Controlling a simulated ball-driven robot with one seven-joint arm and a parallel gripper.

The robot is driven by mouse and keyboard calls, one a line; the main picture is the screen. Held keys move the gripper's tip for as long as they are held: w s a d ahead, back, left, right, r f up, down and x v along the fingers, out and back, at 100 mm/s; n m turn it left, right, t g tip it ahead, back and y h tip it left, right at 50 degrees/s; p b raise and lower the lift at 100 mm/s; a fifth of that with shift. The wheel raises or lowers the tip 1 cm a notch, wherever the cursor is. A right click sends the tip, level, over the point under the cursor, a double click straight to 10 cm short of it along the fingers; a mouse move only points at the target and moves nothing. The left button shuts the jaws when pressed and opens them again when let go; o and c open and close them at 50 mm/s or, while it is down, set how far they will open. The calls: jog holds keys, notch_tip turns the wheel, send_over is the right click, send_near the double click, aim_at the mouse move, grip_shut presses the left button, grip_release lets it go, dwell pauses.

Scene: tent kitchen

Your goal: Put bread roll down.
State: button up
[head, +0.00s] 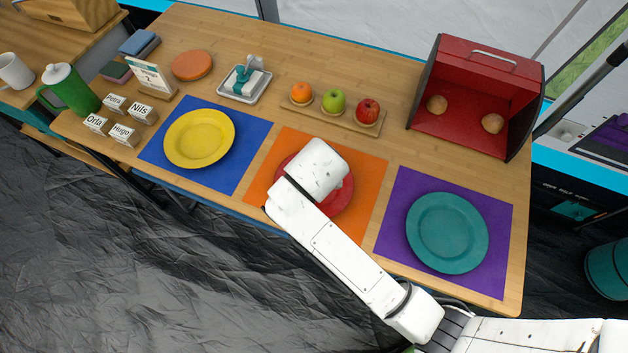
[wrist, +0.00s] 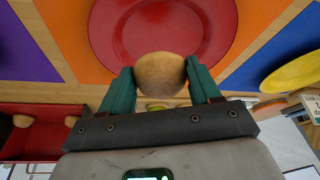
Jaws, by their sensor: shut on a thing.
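My gripper (wrist: 160,84) has its two teal fingers shut on a bread roll (wrist: 160,72), a round brown roll seen in the wrist view. Beyond the roll in that view is the red plate (wrist: 178,28). In the head view my white wrist covers the middle of the red plate (head: 343,196), and the fingers and the held roll are hidden below it. I cannot tell whether the roll touches the plate. The red plate lies on an orange mat (head: 372,180). Two more rolls, one left (head: 437,104) and one right (head: 493,123), sit in the open red bread box (head: 455,130).
A yellow plate (head: 199,138) on a blue mat lies left, and a teal plate (head: 447,232) on a purple mat lies right. A wooden board (head: 315,111) with an orange and two apples stands behind the red plate. Name blocks (head: 122,133) and a green jug (head: 70,90) stand far left.

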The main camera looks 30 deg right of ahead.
jog(key=shift+w+d+f, duration=0.15)
jog(key=shift+w+f, duration=0.65)
jog(key=shift+f, duration=1.8)
jog(key=shift+f, duration=0.15)
jog(key=o, duration=1)
